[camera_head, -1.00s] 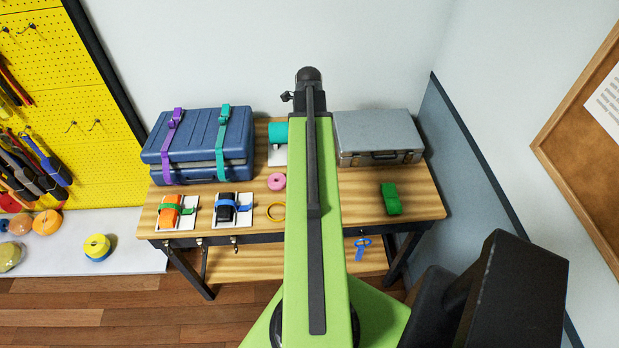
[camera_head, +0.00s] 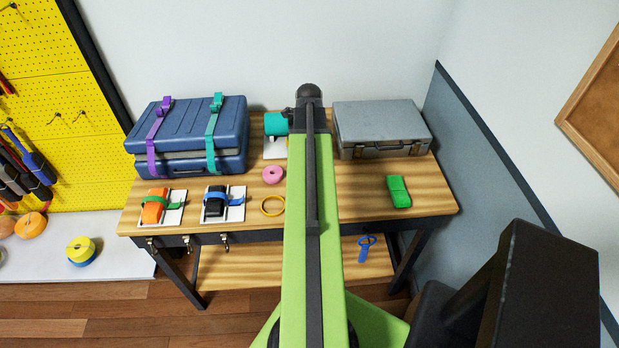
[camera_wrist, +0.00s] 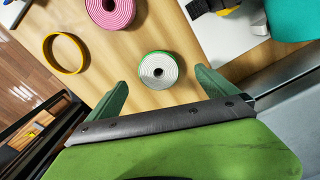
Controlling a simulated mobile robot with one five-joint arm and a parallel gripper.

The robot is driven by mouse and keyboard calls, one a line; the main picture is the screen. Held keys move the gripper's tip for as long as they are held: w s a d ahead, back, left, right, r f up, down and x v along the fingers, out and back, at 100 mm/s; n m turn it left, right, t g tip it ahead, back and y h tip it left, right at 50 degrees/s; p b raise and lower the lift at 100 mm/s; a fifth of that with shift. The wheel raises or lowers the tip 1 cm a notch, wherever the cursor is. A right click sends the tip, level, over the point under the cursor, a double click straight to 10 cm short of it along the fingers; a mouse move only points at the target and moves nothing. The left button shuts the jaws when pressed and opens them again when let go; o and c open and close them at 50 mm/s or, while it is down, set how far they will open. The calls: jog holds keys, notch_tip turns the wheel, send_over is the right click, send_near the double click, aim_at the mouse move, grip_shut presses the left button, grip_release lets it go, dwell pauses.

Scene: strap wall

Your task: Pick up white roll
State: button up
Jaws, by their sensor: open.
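The white roll (camera_wrist: 158,72) lies on the wooden table in the wrist view, a flat coil with a white face and a green outer edge. My gripper (camera_wrist: 160,80) is open and empty, its two green fingers on either side of the roll's near part in the picture. I cannot tell how high the fingers are above the table. In the head view my green arm covers the roll and the gripper.
A pink roll (camera_wrist: 110,8) and a yellow ring (camera_wrist: 65,53) lie left of the white roll. A blue case (camera_head: 190,140) and a grey case (camera_head: 380,128) stand at the table's back. A green block (camera_head: 398,191) lies on the right.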

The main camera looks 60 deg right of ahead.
notch_tip(320, 180, down, 5)
jog(key=b, duration=0.4)
jog(key=shift+a, duration=0.15)
jog(key=shift+r, duration=0.2)
jog(key=c, duration=0.9)
